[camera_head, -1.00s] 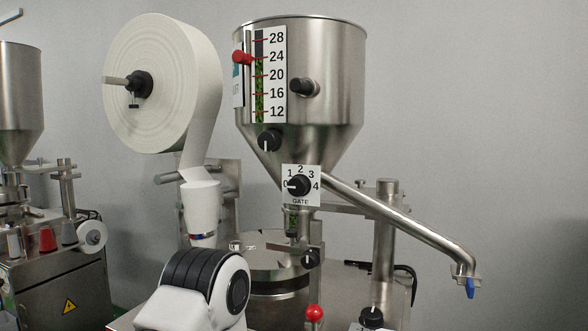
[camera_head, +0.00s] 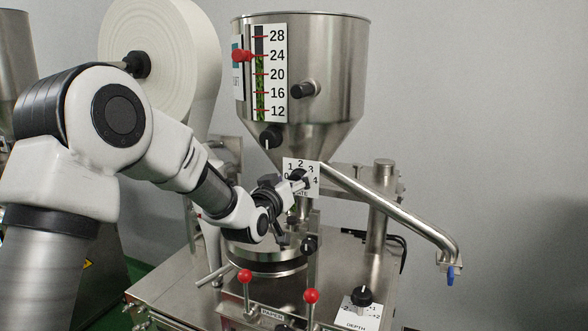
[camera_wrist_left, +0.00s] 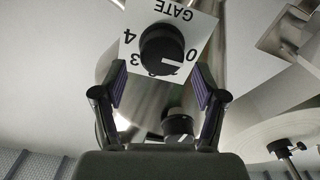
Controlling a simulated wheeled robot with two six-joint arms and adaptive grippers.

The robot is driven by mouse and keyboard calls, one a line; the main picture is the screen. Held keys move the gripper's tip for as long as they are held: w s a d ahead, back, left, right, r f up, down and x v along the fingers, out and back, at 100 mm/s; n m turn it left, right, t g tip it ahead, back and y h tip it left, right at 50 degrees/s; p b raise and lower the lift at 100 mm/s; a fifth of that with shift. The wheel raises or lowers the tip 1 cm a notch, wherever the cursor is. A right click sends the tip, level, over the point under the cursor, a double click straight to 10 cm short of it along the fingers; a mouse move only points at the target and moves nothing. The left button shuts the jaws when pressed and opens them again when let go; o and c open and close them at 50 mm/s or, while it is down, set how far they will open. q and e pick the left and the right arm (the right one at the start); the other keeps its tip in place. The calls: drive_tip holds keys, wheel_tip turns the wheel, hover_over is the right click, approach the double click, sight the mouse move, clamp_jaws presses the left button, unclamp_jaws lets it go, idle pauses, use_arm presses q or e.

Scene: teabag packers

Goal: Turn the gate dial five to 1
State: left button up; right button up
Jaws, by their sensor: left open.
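The gate dial (camera_head: 297,175) is a black knob on a white plate marked 0 to 4, below the steel hopper. My left gripper (camera_head: 288,186) is in front of it and partly hides the plate in the head view. In the left wrist view the gate dial (camera_wrist_left: 162,48) appears upside down, and its white pointer line is near the 0. The open fingers of my left gripper (camera_wrist_left: 160,78) are on both sides of the view below the knob, apart from it, with nothing between them. My right gripper is not in view.
A second black knob (camera_head: 270,136) sits on the hopper (camera_head: 330,90) above the gate plate. A slanted steel pipe (camera_head: 390,208) runs right. Red-tipped levers (camera_head: 311,297) and a depth dial (camera_head: 361,296) stand on the machine top. A paper roll (camera_head: 180,50) is behind my arm.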

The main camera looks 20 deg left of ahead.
use_arm(q)
drive_tip(key=w, duration=0.1)
drive_tip(key=w+f, duration=0.1)
drive_tip(key=shift+w, duration=0.4)
drive_tip(key=shift+s+r, duration=0.2)
drive_tip(key=shift+s, duration=0.15)
drive_tip(key=c, duration=1.1)
drive_tip(key=shift+c, duration=0.2)
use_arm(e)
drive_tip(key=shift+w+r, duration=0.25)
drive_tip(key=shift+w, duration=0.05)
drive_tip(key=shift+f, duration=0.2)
use_arm(q)
drive_tip(key=shift+a+f+n+b, duration=0.1)
drive_tip(key=shift+a+n+b, duration=0.05)
drive_tip(key=shift+n+b, duration=4.2)
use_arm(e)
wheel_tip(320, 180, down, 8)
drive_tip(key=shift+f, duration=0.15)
